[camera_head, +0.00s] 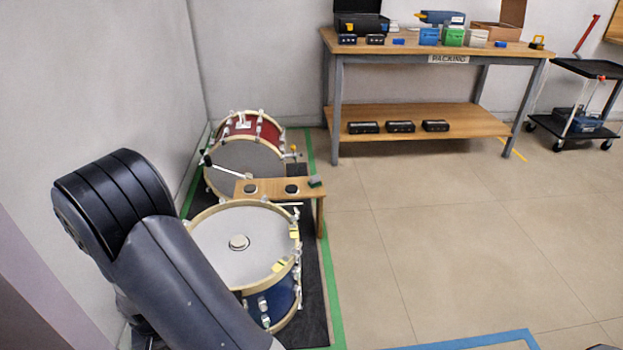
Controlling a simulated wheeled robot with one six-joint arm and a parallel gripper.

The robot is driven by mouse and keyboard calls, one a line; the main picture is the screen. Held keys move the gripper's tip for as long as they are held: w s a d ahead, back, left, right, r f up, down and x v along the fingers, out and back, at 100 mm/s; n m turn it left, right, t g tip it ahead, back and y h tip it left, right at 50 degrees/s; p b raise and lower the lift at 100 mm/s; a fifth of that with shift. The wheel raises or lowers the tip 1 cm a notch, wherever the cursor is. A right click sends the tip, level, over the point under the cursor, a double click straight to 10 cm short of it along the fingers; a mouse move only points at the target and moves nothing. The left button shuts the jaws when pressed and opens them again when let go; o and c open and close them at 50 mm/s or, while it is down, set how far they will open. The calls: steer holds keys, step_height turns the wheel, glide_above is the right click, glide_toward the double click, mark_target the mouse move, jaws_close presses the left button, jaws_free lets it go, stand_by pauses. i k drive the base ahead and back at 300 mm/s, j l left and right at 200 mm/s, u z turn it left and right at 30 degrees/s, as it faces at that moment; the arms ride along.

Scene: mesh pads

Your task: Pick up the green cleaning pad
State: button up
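Two dark round pads sit on the same bench: one (291,189) near the middle and one (251,189) to the left. My arm rises at the lower left, and its links cover part of the floor there. My gripper is out of view.
A blue drum (225,232) stands in front of the bench and a red drum (250,135) behind it, both on a dark mat (313,310) edged with green tape. A packing table (500,50) with boxes stands at the back. Open floor (430,230) lies right.

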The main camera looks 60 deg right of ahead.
mark_target(314, 182)
steer(key=i+l, duration=0.1)
steer(key=l, duration=0.8)
steer(key=i+l, duration=0.15)
steer(key=l, duration=0.75)
steer(key=i+l, duration=0.1)
steer(key=l, duration=0.75)
steer(key=i+l+u, duration=0.1)
steer(key=l, duration=0.8)
steer(key=i+l, duration=0.1)
steer(key=l, duration=0.8)
